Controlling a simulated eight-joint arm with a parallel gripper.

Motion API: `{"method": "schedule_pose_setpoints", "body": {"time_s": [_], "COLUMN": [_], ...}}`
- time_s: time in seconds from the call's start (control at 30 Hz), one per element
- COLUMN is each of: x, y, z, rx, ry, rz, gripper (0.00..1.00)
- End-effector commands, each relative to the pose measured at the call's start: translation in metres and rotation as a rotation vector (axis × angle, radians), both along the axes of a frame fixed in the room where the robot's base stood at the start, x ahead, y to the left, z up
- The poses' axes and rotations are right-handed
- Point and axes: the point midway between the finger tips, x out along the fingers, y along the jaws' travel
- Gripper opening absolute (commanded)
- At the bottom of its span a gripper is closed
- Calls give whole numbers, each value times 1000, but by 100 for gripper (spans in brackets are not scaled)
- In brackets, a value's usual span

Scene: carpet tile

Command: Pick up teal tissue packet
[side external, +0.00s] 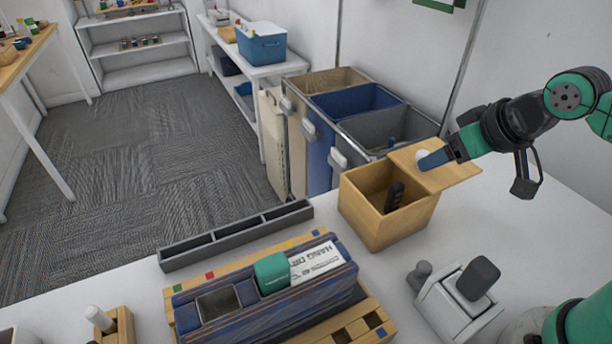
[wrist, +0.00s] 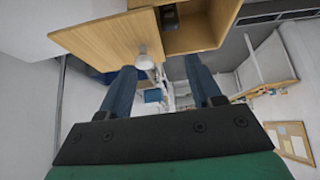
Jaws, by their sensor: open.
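A small teal packet-like block (side external: 272,272) lies on top of a blue striped holder, beside a white printed label; I take it as the tissue packet. I cannot make it out in the wrist view. My gripper (side external: 435,159) is at the right, far from this block, beside a wooden box (side external: 372,222). Its blue fingers (wrist: 162,84) are apart in the wrist view, with a white knob (wrist: 145,60) showing between them. The knob (side external: 422,155) is on the wooden lid (side external: 452,176). I cannot tell whether a finger touches it.
The wooden box stands open, its lid at the right, with a black object (side external: 394,196) inside. The blue striped holder (side external: 325,286) stands at the front. A grey divided tray (side external: 236,238) lies behind it. A grey device (side external: 456,306) stands at the right. Bins (side external: 357,101) stand behind.

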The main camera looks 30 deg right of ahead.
Motion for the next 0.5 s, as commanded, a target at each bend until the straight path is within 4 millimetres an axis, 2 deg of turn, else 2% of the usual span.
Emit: {"method": "schedule_pose_setpoints", "body": {"time_s": [0.17, 0.2, 0.43, 0.5], "x": [0, 0, 0, 1], "y": [0, 0, 1, 7], "z": [0, 0, 0, -1], "rx": [0, 0, 1, 8], "ry": [0, 0, 1, 10], "rz": [0, 0, 4, 42], "gripper": [58, 66, 66, 66]}}
